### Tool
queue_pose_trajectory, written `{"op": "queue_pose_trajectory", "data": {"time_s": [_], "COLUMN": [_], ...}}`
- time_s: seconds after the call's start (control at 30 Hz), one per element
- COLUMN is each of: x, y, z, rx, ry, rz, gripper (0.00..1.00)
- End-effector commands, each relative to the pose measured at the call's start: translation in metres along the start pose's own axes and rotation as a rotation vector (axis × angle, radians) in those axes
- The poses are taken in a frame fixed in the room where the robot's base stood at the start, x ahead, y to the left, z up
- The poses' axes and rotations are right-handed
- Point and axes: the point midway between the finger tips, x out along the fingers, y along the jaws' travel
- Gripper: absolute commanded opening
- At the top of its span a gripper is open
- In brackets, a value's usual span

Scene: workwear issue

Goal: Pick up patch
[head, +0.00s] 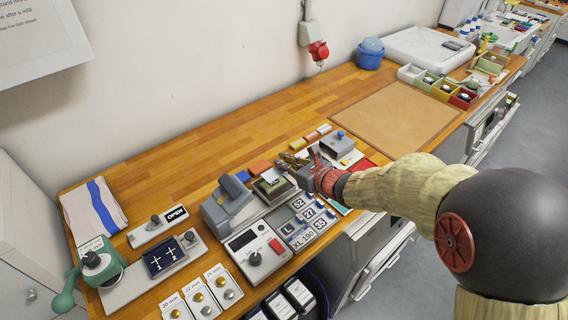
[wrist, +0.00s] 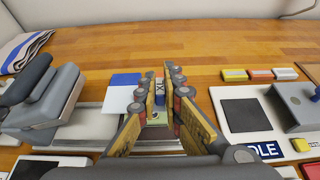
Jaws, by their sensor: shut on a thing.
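My gripper (head: 297,160) is over the middle of the bench; its fingers also show in the wrist view (wrist: 162,88). The fingers are closed in on a small, partly hidden piece between them, which I take for the patch (wrist: 158,88). Its red and blue marks and light lettering show only in part. Below it, between the fingers, is a pale green surface (wrist: 156,116). In the head view a pale green and white piece (head: 271,181) sits on a dark block just left of my gripper. The held piece cannot be made out there.
A grey press (head: 228,197) stands left of my gripper, with a control box (head: 255,249) in front. A board of number and size tags (head: 301,222) lies near the front edge. A grey block device (head: 337,144) stands behind. The back wooden strip (head: 200,140) is clear.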

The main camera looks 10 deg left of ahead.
Motion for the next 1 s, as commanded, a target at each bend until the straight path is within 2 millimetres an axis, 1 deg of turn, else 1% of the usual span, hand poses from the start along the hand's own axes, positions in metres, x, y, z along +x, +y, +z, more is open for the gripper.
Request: {"op": "queue_pose_trajectory", "data": {"time_s": [0.03, 0.1, 0.3, 0.5, 0.73, 0.97, 1.0], "x": [-0.013, -0.026, -0.058, -0.082, -0.097, -0.1, -0.1], "y": [0.007, 0.015, 0.042, 0.061, 0.073, 0.075, 0.074], "z": [0.012, 0.022, 0.025, 0.028, 0.029, 0.03, 0.034], "rx": [-0.003, -0.004, -0.002, -0.002, -0.001, -0.003, -0.004], "ry": [-0.003, -0.003, -0.002, -0.001, 0.0, 0.0, -0.002], "rz": [0.0, 0.0, 0.001, 0.0, 0.001, 0.005, 0.004], "gripper": [0.0, 0.0, 0.0, 0.0, 0.0, 0.0, 0.0]}}
